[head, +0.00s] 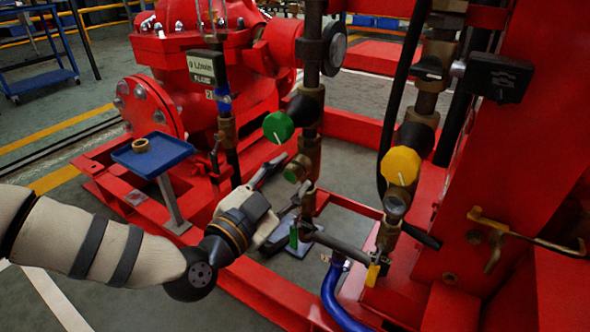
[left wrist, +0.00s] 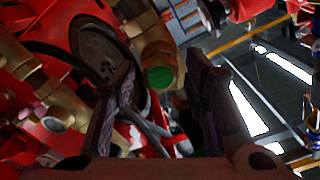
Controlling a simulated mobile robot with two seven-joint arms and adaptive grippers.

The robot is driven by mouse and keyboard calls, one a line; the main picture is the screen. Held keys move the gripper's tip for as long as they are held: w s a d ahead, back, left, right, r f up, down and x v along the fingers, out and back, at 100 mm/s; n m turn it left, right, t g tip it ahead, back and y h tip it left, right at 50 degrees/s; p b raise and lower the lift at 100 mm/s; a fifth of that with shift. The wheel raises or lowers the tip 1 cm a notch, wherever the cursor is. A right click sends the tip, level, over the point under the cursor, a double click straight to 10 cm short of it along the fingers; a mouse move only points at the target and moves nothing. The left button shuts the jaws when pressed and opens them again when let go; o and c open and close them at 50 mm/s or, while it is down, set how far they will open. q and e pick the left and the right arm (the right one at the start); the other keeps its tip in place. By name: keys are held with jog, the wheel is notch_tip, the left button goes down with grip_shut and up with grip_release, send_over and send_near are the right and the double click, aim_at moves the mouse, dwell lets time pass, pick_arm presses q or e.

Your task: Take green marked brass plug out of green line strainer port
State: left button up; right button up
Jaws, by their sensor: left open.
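The green marked brass plug (head: 291,174) sits in the side port of the green line strainer (head: 307,155), below the green knob (head: 279,127). In the left wrist view the plug's round green face (left wrist: 160,77) shows between the two fingers, facing the camera. My left gripper (head: 287,188) is open in front of the plug, with one finger above and one below it in the head view. The fingers (left wrist: 163,68) look empty and apart from the plug; the exact gap is hard to tell. My right gripper is not in view.
A blue tray (head: 177,158) on a post holds a brass ring (head: 140,145). A yellow knob (head: 400,165) and its brass line stand to the right. A red frame rail (head: 262,285), a blue hose (head: 334,297) and the red pump (head: 190,60) surround the work area.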

pick_arm(q)
jog(key=shift+c, duration=0.5)
grip_shut()
jog(key=shift+p, duration=0.3)
